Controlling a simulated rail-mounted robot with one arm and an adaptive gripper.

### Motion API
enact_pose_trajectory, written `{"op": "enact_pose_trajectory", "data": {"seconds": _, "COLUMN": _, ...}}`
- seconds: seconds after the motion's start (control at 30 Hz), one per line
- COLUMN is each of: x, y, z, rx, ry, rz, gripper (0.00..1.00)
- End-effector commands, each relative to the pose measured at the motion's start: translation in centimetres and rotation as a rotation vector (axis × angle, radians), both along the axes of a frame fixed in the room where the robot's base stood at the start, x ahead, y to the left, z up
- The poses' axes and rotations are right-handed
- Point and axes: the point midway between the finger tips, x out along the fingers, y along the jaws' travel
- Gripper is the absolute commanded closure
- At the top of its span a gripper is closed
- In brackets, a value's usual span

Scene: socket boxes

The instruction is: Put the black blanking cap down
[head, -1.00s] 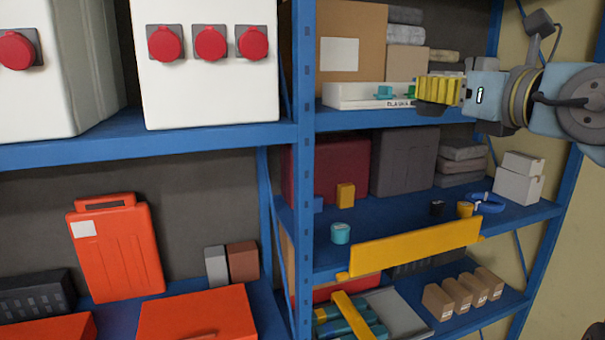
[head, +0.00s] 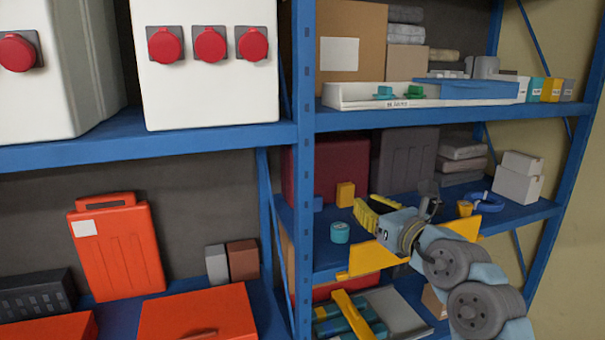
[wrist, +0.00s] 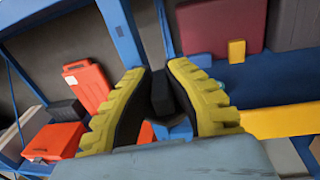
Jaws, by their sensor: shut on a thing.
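My gripper (head: 368,212) is in front of the middle shelf of the right-hand rack, its yellow ribbed fingers pointing left into the bay. In the wrist view the fingers (wrist: 158,75) have a dark piece (wrist: 161,93) between them, which looks like the black blanking cap. My gripper is shut on it. In the head view the cap cannot be made out behind the fingers. The middle shelf (head: 330,258) has a teal roll (head: 340,233) just left of the fingers and a yellow block (head: 345,194) farther back.
A yellow board (head: 375,258) runs along the shelf's front edge below my gripper. A rack post (head: 303,200) stands to the left. A maroon case and a grey case (head: 405,160) stand at the back. A white tray (head: 350,97) with green caps is on the shelf above.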

Motion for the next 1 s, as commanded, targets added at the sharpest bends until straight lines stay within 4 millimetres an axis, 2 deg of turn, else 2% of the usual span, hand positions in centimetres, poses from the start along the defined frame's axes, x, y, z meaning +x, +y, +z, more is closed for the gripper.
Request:
{"op": "enact_pose_trajectory", "data": {"seconds": 0.03, "x": 0.2, "y": 0.5, "z": -1.4, "rx": 0.001, "ry": 0.005, "rz": -0.002, "gripper": 1.0}}
{"op": "enact_pose_trajectory", "data": {"seconds": 0.53, "x": 0.1, "y": 4.2, "z": -12.3, "rx": 0.002, "ry": 0.005, "rz": -0.056, "gripper": 1.0}}
{"op": "enact_pose_trajectory", "data": {"seconds": 1.0, "x": -2.0, "y": 7.3, "z": -21.9, "rx": 0.001, "ry": 0.008, "rz": -0.129, "gripper": 1.0}}
